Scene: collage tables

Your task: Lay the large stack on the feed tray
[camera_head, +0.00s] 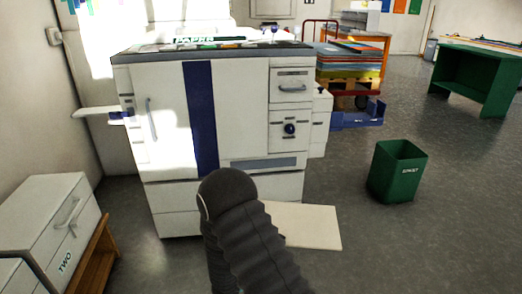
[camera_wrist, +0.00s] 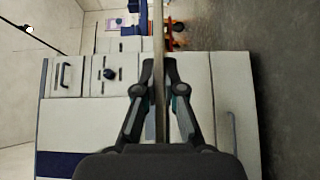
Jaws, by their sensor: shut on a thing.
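My gripper (camera_wrist: 158,66) is shut on a thin, flat, pale stack (camera_wrist: 158,25), seen edge-on between the fingers in the wrist view. In the head view the stack (camera_head: 306,226) shows as a cream sheet-like slab, lying level and reaching out to the right of my arm, in front of the machine's lower right. My arm hides the gripper and part of the stack there. A white flat tray (camera_head: 98,111) juts from the left side of the big white machine (camera_head: 166,110); it looks like the feed tray. Nothing is visible on it.
A white drawer cabinet (camera_head: 45,205) marked TWO stands at the lower left on a wooden base. A green bin (camera_head: 397,172) stands on the floor at right. A trolley with coloured sheets (camera_head: 350,62) and a green table (camera_head: 478,72) are behind.

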